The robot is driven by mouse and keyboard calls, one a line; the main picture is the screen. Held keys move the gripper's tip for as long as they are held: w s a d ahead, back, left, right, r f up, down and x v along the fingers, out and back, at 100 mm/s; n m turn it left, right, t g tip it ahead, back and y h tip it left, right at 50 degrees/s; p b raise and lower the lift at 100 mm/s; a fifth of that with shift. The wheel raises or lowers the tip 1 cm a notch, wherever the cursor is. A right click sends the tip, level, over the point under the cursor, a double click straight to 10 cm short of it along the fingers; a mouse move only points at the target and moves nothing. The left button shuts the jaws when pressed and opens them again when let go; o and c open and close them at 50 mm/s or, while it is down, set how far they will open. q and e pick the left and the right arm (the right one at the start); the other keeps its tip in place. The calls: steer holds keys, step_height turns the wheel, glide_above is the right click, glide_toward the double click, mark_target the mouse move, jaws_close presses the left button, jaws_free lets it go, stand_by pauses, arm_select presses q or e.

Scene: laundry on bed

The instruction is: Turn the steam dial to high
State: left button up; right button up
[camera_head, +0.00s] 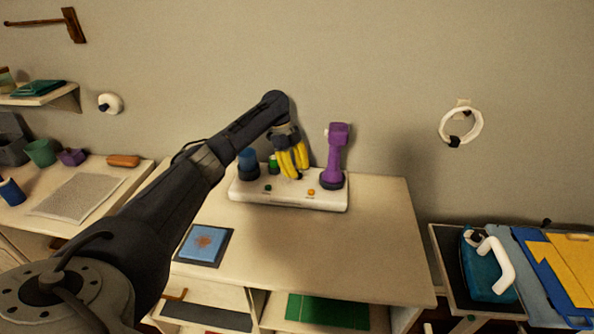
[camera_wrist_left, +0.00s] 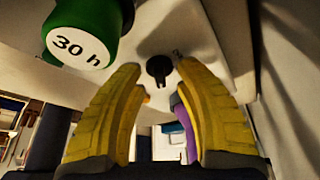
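A small black knob (camera_wrist_left: 158,70), which looks like the steam dial, sits on a pale panel in the left wrist view. A faint mark is beside it; I cannot read its setting. My left gripper (camera_head: 292,172) has yellow fingers pointing down over the back of the white base unit (camera_head: 290,200) in the head view. In the left wrist view its fingers (camera_wrist_left: 160,78) are apart with nothing between them, and the knob lies just beyond, between the fingertips. I cannot tell whether they touch it. In the head view the fingers hide the knob. My right gripper is not in view.
A green cap marked "30 h" (camera_wrist_left: 82,40) is close left of the fingers. A blue-topped dark part (camera_head: 248,162) and an upright purple tool (camera_head: 335,158) flank the gripper on the base. A blue pad (camera_head: 205,243) lies at front left; the front tabletop (camera_head: 330,245) is clear.

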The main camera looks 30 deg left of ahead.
arm_select(q)
steer(key=v, duration=1.2)
steer(key=shift+d, duration=0.1)
